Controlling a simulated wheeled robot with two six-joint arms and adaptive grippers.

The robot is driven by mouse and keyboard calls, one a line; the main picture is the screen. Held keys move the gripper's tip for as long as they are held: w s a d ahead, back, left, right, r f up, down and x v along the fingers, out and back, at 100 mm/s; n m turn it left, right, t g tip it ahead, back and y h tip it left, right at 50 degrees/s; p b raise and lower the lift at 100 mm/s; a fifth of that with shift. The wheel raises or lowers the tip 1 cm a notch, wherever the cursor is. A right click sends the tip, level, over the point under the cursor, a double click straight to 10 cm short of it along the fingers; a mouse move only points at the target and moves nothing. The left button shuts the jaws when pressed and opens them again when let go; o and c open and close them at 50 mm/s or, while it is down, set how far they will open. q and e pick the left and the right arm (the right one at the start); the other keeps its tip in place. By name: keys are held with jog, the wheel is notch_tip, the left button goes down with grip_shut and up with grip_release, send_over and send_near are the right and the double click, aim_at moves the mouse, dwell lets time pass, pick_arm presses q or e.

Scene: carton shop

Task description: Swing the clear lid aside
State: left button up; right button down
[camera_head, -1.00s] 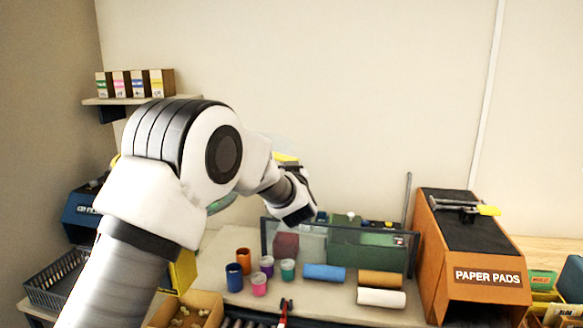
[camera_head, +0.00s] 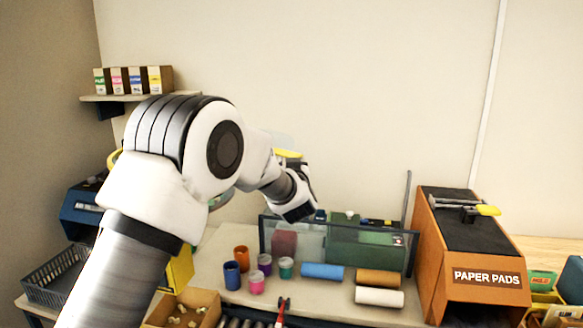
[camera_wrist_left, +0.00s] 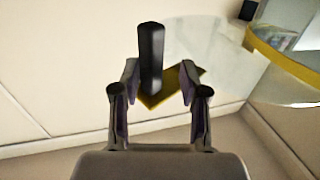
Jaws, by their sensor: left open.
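The clear lid (camera_wrist_left: 215,50) is a see-through panel in the left wrist view, with a dark upright handle (camera_wrist_left: 151,50) and a yellow patch near it. In the head view only a faint clear edge (camera_head: 283,141) shows behind my left arm. My left gripper (camera_wrist_left: 159,72) is open, its two fingers on either side of the handle's lower end. I cannot tell whether they touch it. In the head view my own arm hides the fingers. My right gripper is not in view.
A yellow-rimmed clear round part (camera_wrist_left: 290,80) is at the right of the wrist view. In the head view, a glass-fronted box (camera_head: 340,240), several cups, paper rolls (camera_head: 379,297) and an orange paper-pads box (camera_head: 475,250) crowd the bench.

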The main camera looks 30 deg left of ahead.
pick_arm(q)
jog(key=v, duration=1.2)
jog(key=shift+w+a, duration=0.1)
